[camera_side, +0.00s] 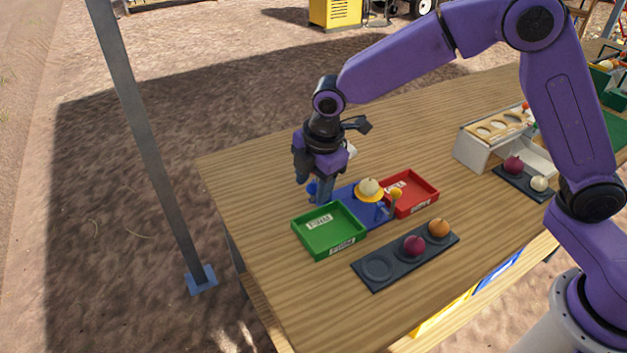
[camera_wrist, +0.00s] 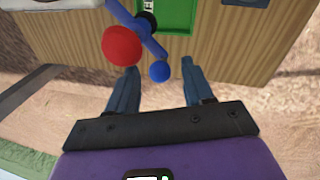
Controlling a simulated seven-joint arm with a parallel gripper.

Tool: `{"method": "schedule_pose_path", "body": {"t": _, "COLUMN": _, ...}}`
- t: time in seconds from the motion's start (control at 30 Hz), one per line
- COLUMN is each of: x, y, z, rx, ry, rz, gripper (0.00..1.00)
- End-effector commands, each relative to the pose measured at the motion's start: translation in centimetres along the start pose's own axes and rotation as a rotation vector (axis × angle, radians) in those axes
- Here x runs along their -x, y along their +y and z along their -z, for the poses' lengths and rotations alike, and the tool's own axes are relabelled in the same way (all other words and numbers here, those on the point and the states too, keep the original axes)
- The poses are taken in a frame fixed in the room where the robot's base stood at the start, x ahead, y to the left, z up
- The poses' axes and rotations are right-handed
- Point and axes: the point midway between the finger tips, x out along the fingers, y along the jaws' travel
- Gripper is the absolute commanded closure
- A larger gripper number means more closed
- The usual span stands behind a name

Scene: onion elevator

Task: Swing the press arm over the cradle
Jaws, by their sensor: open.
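The press arm (camera_wrist: 138,27) shows in the wrist view as a slanted blue bar with a dark hub, a large red round part (camera_wrist: 122,45) and a blue ball knob (camera_wrist: 159,71). My gripper (camera_wrist: 159,68) is open, with the blue knob appearing between its fingertips; I cannot tell if they touch. In the side view my gripper (camera_side: 321,197) points down at the left end of the blue base (camera_side: 350,194), hiding most of the press arm. A blue ball (camera_side: 311,188) shows beside its fingers. The yellow cradle (camera_side: 371,197) holds a pale onion (camera_side: 368,186).
A green tray (camera_side: 328,230) lies in front of the base, and a red tray (camera_side: 410,193) right of it. A yellow knob (camera_side: 396,193) stands between. A dark rack (camera_side: 405,255) holds two vegetables. A white holed box (camera_side: 492,135) stands further right.

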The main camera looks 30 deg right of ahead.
Motion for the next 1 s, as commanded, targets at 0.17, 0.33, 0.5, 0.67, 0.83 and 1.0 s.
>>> {"method": "schedule_pose_path", "body": {"t": 0.17, "x": 0.0, "y": 0.0, "z": 0.0, "rx": 0.000, "ry": 0.000, "rz": 0.000, "gripper": 0.71}}
{"method": "schedule_pose_path", "body": {"t": 0.33, "x": 0.0, "y": 0.0, "z": 0.0, "rx": 0.000, "ry": 0.000, "rz": 0.000, "gripper": 1.00}}
{"method": "schedule_pose_path", "body": {"t": 0.5, "x": 0.1, "y": -0.1, "z": -0.1, "rx": 0.007, "ry": 0.001, "rz": 0.001, "gripper": 1.00}}
{"method": "schedule_pose_path", "body": {"t": 0.67, "x": 0.2, "y": -0.6, "z": -0.5, "rx": 0.045, "ry": 0.009, "rz": 0.000, "gripper": 1.00}}
{"method": "schedule_pose_path", "body": {"t": 0.83, "x": 0.4, "y": -1.7, "z": -1.5, "rx": 0.134, "ry": 0.025, "rz": -0.002, "gripper": 1.00}}
{"method": "schedule_pose_path", "body": {"t": 1.0, "x": 0.7, "y": -3.1, "z": -3.1, "rx": 0.269, "ry": 0.052, "rz": -0.002, "gripper": 1.00}}
